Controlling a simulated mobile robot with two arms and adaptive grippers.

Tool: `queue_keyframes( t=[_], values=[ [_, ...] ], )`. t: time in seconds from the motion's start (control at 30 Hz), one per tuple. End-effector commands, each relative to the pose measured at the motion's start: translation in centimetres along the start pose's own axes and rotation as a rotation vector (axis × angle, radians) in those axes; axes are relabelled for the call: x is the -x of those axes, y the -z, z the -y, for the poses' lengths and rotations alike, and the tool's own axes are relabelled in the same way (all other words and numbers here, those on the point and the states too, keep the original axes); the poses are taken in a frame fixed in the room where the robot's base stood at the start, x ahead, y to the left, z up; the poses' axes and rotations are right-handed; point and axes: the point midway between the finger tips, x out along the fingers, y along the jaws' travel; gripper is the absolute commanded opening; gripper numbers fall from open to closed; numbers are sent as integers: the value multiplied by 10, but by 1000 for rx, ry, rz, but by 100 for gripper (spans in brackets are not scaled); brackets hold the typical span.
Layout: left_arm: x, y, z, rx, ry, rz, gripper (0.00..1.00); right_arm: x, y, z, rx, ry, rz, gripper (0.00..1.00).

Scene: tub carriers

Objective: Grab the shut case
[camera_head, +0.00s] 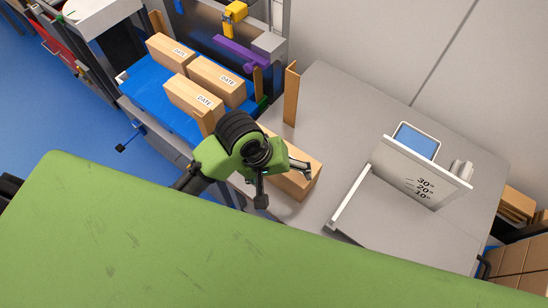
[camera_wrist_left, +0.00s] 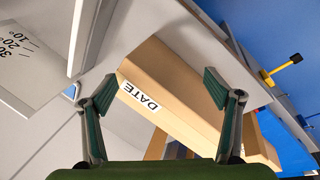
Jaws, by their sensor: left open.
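A light brown case (camera_head: 300,181) lies on the grey table, partly hidden by my left gripper (camera_head: 285,187). The gripper is open above it, one fingertip on each side of the picture of the case, with no grip on it. In the left wrist view the case (camera_wrist_left: 185,95) shows between and beyond the open fingers of my left gripper (camera_wrist_left: 157,88), with a white DATE label on it. Contact between fingers and case cannot be told. Several similar cases with DATE labels, one of them the nearest case (camera_head: 190,95), look shut on a blue surface. My right gripper is not in view.
The blue conveyor surface (camera_head: 150,97) lies at the upper left. An upright brown post (camera_head: 291,95) stands behind the case on the grey table (camera_head: 335,100). A grey angled panel marked in degrees (camera_head: 420,172) stands to the right. Stacked cartons (camera_head: 520,258) are at the far right.

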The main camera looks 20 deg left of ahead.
Motion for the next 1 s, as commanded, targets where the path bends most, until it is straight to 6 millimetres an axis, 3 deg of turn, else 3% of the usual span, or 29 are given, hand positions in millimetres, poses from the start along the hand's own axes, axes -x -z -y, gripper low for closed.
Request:
queue_keyframes(
  t=[0.17,0.4,0.6,0.73,1.0],
  values=[
    [11,36,-18,291,105,34,82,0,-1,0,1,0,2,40],
    [38,80,-10,678,273,-19,82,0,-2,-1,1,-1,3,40],
    [49,95,-3,832,333,-60,82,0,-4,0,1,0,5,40],
    [35,94,3,851,342,-63,82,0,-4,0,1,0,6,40],
    [-14,90,19,848,338,-63,82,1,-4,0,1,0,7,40]
  ],
)
